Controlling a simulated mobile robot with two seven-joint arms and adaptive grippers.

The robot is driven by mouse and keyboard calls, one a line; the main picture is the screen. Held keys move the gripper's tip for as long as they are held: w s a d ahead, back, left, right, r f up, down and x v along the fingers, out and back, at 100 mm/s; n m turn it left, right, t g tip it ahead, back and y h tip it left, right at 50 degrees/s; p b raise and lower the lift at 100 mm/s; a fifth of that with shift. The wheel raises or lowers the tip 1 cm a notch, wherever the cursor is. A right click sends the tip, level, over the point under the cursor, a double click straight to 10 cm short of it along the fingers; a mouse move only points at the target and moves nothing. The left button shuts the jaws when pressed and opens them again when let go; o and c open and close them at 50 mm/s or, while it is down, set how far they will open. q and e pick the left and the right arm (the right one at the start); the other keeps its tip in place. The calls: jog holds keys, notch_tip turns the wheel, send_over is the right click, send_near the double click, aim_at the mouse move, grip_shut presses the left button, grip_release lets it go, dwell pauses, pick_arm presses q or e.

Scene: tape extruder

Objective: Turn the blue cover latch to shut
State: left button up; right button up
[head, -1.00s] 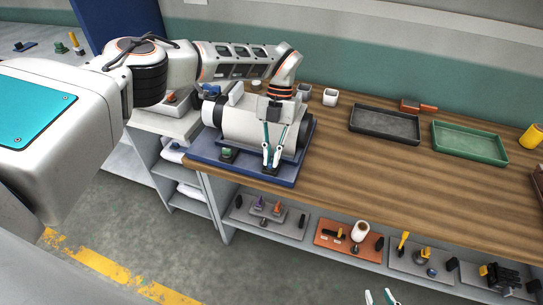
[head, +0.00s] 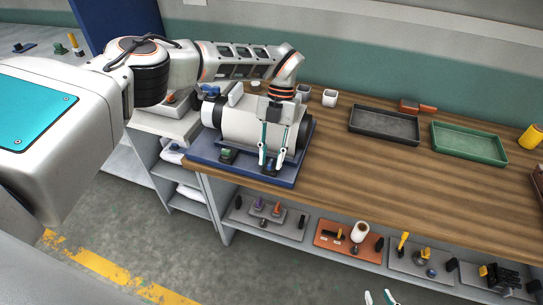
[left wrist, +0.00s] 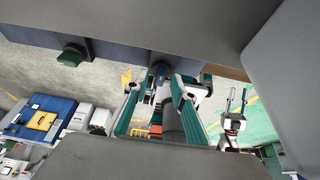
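The white tape extruder (head: 235,122) sits on a dark blue base on the bench. The blue cover latch (head: 269,166) is small at the front of the machine; it also shows in the left wrist view (left wrist: 160,69), near the fingertips. My left gripper (head: 273,168) is open, with its fingers pointing down on either side of the latch. A gap shows between fingers and latch; I cannot tell if either touches. The latch's turn angle is hard to make out. My right gripper (head: 377,298) shows only its fingertips at the bottom edge, apart and empty.
A green knob (head: 228,153) sits left of the latch on the same base; it also shows in the left wrist view (left wrist: 71,57). A black tray (head: 385,138) and a green tray (head: 470,157) lie to the right. The bench between is clear.

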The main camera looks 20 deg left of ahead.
pick_arm(q)
jog(key=v, duration=1.2)
dwell(0.3)
